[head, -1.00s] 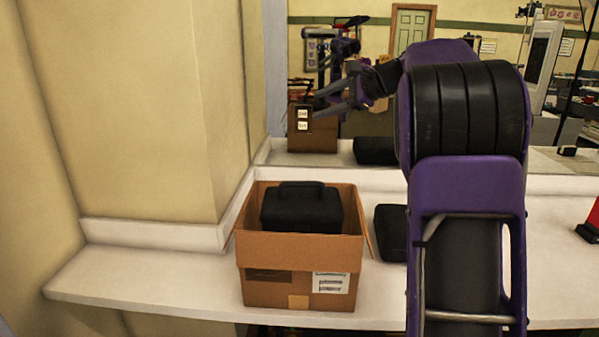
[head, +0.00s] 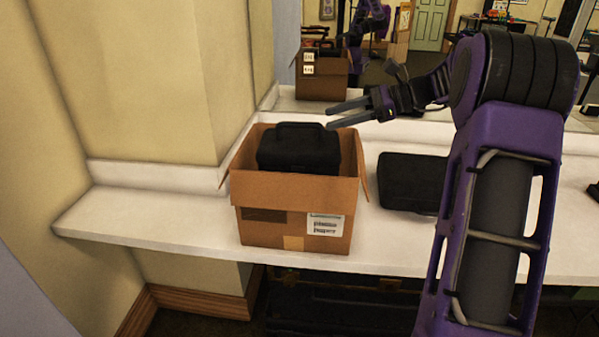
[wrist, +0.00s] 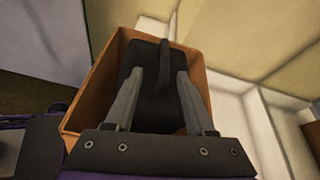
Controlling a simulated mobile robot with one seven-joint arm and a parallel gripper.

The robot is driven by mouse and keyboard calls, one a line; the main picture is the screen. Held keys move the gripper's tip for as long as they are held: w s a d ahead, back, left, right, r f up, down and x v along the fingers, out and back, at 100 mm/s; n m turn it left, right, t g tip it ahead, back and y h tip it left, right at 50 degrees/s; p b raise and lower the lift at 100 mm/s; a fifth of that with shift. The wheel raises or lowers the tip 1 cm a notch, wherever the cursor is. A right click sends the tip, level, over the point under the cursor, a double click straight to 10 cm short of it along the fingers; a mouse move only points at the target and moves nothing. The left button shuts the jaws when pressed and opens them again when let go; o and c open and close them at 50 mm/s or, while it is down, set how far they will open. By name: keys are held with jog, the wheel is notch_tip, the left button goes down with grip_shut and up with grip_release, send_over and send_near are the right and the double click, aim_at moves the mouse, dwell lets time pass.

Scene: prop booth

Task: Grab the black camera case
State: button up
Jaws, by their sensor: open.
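A black case with a top handle (head: 298,149) sits inside an open cardboard box (head: 295,190) on the white counter. It also shows in the wrist view (wrist: 155,100), with its handle toward the top of the picture. My gripper (head: 332,115) is open and empty, with its fingers pointing left, just above and to the right of the case. In the wrist view my gripper (wrist: 161,72) has its two fingers spread over the case, and I see no grip on it. A second black case (head: 411,182) lies on the counter right of the box; which one is the camera case is not marked.
The box's walls and flaps (wrist: 101,80) rise around the case. A mirror (head: 425,75) behind the counter reflects the box and my arm. A beige wall column (head: 150,85) stands close on the left. The counter (head: 150,220) is clear left of the box.

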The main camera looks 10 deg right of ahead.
aim_at(300, 125)
jog(key=x, duration=0.6)
jog(key=b+x, duration=0.1)
jog(key=x, duration=0.2)
jog(key=shift+w+r+b, duration=0.1)
jog(key=shift+w+b, duration=0.2)
jog(key=shift+w, duration=0.1)
grip_shut()
jog(key=shift+r, duration=0.1)
dwell(0.9)
